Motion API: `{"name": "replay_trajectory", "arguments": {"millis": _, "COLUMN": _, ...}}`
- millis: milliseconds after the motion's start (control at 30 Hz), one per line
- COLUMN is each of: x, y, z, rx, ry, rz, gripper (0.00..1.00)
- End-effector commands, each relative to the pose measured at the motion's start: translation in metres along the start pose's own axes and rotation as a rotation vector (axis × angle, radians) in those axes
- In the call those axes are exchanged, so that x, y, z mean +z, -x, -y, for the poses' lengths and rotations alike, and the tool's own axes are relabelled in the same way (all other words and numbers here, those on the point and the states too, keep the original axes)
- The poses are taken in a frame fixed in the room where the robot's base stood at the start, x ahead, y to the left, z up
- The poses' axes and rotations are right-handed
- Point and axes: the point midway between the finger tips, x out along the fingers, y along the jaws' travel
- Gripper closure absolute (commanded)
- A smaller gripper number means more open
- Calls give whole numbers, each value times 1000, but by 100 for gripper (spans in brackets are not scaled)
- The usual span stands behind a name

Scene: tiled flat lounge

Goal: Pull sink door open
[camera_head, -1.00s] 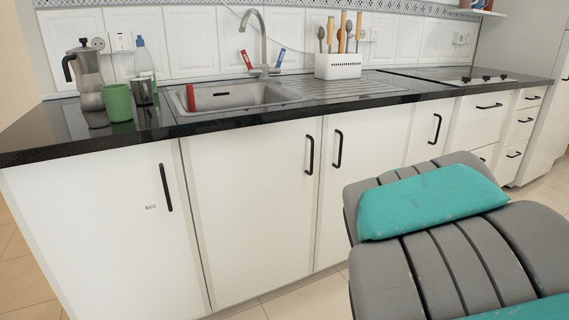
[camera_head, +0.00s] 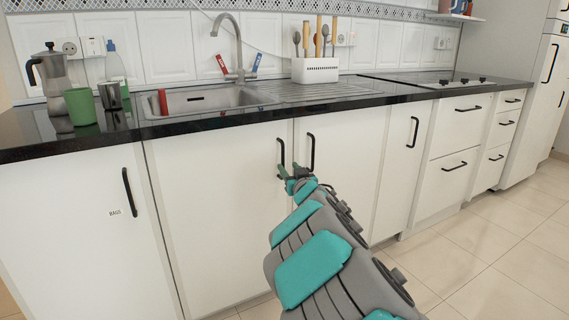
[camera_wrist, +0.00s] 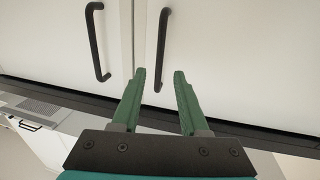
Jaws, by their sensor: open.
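The sink door (camera_head: 218,200) is a white cabinet door below the sink, shut, with a black vertical bar handle (camera_head: 281,152) near its right edge. A neighbouring white door (camera_head: 345,170) has a matching handle (camera_head: 311,152) close beside it. My gripper (camera_head: 288,170) is at the lower part of the sink door's handle in the head view. In the wrist view, my gripper (camera_wrist: 159,76) has its two green fingers apart, and one handle (camera_wrist: 163,45) appears between their tips. I cannot tell whether the fingers touch it. The other handle (camera_wrist: 97,42) is to the left.
The black countertop (camera_head: 220,121) overhangs the doors and holds the sink (camera_head: 215,100), a moka pot (camera_head: 52,75), a green cup (camera_head: 80,106) and a white utensil holder (camera_head: 315,70). Drawers (camera_head: 455,125) are to the right. Tiled floor (camera_head: 480,240) is free at lower right.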

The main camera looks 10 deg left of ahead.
Motion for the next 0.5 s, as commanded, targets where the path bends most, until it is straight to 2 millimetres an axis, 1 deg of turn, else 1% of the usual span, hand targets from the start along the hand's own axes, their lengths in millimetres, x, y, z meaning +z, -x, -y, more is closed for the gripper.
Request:
{"name": "replay_trajectory", "arguments": {"millis": 33, "x": 0, "y": -7, "z": 0, "rx": -1, "ry": -1, "rz": -1, "gripper": 56}}
{"name": "replay_trajectory", "arguments": {"millis": 200, "x": 1, "y": -27, "z": 0, "rx": 0, "ry": 0, "rz": 1, "gripper": 56}}
{"name": "replay_trajectory", "arguments": {"millis": 400, "x": 1, "y": -44, "z": -1, "rx": 2, "ry": 1, "rz": 3, "gripper": 56}}
{"name": "replay_trajectory", "arguments": {"millis": 500, "x": 1, "y": -50, "z": -1, "rx": 1, "ry": 1, "rz": 2, "gripper": 56}}
